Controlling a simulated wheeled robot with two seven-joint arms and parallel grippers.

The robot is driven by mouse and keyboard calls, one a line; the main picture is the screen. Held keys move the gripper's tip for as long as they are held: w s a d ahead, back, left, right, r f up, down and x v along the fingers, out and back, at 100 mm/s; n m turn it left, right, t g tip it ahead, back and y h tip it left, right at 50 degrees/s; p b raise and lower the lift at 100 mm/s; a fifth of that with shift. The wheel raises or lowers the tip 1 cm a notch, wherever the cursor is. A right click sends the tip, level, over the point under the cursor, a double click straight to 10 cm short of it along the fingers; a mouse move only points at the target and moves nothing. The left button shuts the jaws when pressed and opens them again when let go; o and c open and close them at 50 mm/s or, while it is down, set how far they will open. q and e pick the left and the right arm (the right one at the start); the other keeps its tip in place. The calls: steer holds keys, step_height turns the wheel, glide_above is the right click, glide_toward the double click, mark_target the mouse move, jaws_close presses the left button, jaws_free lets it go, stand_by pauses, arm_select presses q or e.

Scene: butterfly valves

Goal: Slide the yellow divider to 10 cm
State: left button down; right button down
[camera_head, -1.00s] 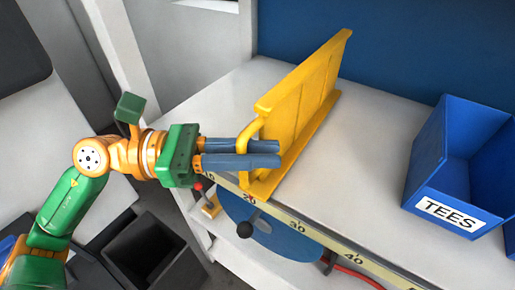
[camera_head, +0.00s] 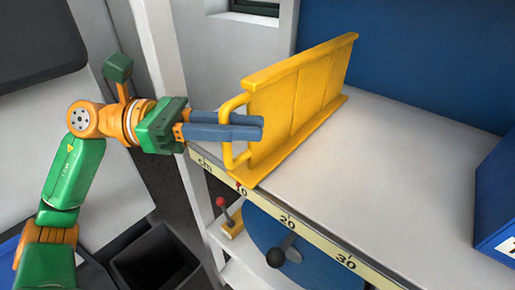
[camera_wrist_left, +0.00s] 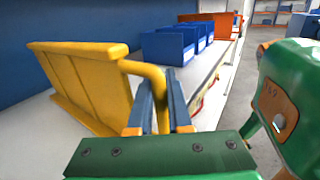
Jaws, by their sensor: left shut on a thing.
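The yellow divider (camera_head: 300,105) stands upright on the grey-white shelf, its front foot at the shelf's front edge near the 10 mark of the scale (camera_head: 287,222). A little red shows at that mark, and part of its number is hidden. My left gripper (camera_head: 250,127) comes in from the left and is shut on the divider's looped handle (camera_head: 228,135). In the left wrist view, the handle (camera_wrist_left: 150,73) runs between the two blue-grey fingers (camera_wrist_left: 159,88), and the divider's panel (camera_wrist_left: 90,85) is to their left. My right gripper is not in view.
A blue bin (camera_head: 497,200) stands at the right; more blue bins (camera_wrist_left: 180,42) show in the wrist view. The shelf (camera_head: 400,150) between divider and bin is clear. Below the edge are a red-knobbed lever (camera_head: 224,205) and a blue disc with a black knob (camera_head: 275,258).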

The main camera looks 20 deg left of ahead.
arm_select(q)
steer(key=shift+d, duration=0.1)
steer(key=c, duration=1)
jaws_free()
steer(key=shift+w, duration=0.1)
steer(key=shift+o, duration=0.8)
steer(key=shift+w+d+f, duration=0.1)
steer(key=shift+w+d, duration=0.1)
steer(key=shift+d, duration=0.1)
steer(key=shift+s+a, duration=0.1)
steer(key=b+v, duration=0.3)
steer(key=v, duration=0.4)
